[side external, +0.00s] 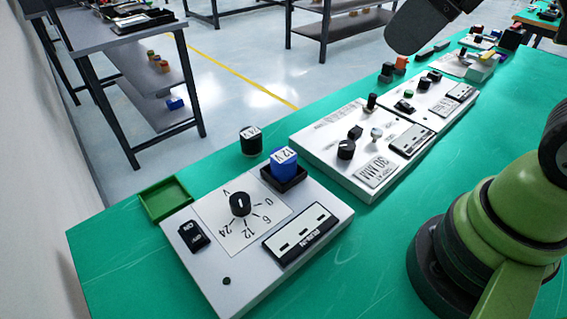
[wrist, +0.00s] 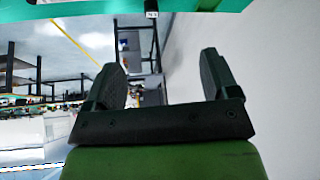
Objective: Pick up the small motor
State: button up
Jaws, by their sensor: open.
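I cannot tell for sure which thing is the small motor. A black cylinder with a white label (side external: 251,141) stands upright on the green tabletop, behind the nearest white panel. A blue block marked 12V (side external: 284,162) sits in a black socket on that panel. In the wrist view, a small dark piece with a white label (wrist: 151,8) shows at the top edge, partly cut off. My gripper (wrist: 160,72) is open with nothing between its fingers, apart from these things.
The nearest white panel (side external: 208,235) has a dial, a switch and a display. More panels (side external: 345,140) run to the upper right. An empty green tray (side external: 165,199) lies at the tabletop's left edge. The green tabletop (side external: 375,245) is bare at the front. A grey shelf (side external: 120,35) stands beyond.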

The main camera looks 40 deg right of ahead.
jog(key=w+a+f+n+g, duration=0.2)
jog(key=w+f+n, duration=0.2)
jog(key=w+n, duration=0.5)
jog(key=n+g+h, duration=0.2)
jog(key=n+g, duration=0.2)
jog(key=n, duration=1.6)
send_over(283, 155)
jog(key=f, duration=1.2)
jog(key=shift+d, duration=0.25)
notch_tip(283, 155, down, 4)
jog(key=shift+f, duration=0.2)
jog(key=shift+a+f, duration=0.2)
jog(key=shift+f, duration=2.6)
jog(key=shift+c, duration=0.4)
jog(key=c, duration=1.1)
jog(key=shift+c, duration=0.2)
